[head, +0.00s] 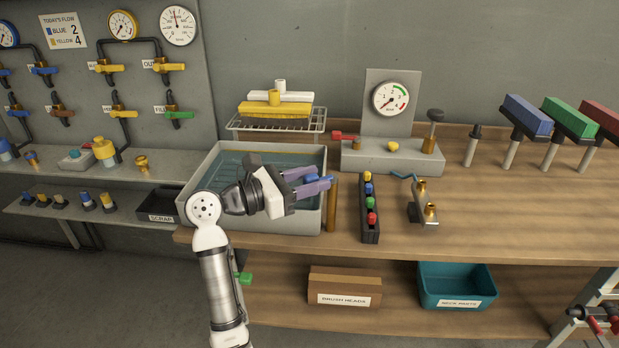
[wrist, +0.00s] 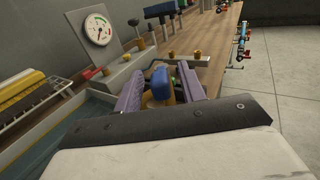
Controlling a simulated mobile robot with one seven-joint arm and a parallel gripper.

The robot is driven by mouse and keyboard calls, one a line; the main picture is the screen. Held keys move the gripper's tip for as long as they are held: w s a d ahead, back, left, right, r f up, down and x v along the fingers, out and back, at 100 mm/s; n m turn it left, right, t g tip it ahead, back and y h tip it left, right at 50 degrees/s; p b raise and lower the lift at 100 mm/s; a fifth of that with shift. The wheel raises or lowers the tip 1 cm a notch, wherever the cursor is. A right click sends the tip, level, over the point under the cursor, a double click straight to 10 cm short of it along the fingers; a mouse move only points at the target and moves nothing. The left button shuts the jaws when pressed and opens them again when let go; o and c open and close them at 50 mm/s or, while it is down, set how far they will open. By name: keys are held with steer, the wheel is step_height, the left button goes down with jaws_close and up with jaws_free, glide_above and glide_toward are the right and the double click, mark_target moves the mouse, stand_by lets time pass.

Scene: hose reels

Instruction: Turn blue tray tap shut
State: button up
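The blue tray tap (head: 318,181) is at the right side of the grey water tray (head: 212,165). In the wrist view its blue handle (wrist: 160,84) stands over a brass-coloured body. My gripper (head: 313,182) reaches across the tray from the left, with its two purple fingers on either side of the handle. In the wrist view my gripper (wrist: 160,78) shows a small gap between the fingers and the handle, so it looks open around it. The fingers hide part of the tap in the head view.
A wire rack (head: 275,122) with brushes stands behind the tray. A gauge stand (head: 392,155), a black strip of coloured caps (head: 369,232) and a brass fitting (head: 418,203) are to the right. The bench front (head: 320,236) is clear.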

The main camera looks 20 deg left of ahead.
jaws_close()
steer(key=shift+w+a+f+m+g+h+b, duration=0.1)
steer(key=shift+f+m+g+h+b, duration=0.1)
steer(key=shift+m+g+h+b, duration=0.3)
steer(key=shift+w+a+f+m+g+h+b, duration=0.1)
steer(key=shift+w+a+m+g+h+b, duration=0.15)
steer(key=shift+m+g+h+b, duration=0.65)
steer(key=shift+w+a+m+g+h+b, duration=0.15)
steer(key=shift+w+m+g+h+b, duration=0.15)
steer(key=shift+g+b, duration=0.65)
steer(key=shift+w+a+r+m+g+h+b, duration=0.1)
steer(key=shift+w+r+m+g+h+b, duration=0.15)
steer(key=shift+m+g+h+b, duration=0.4)
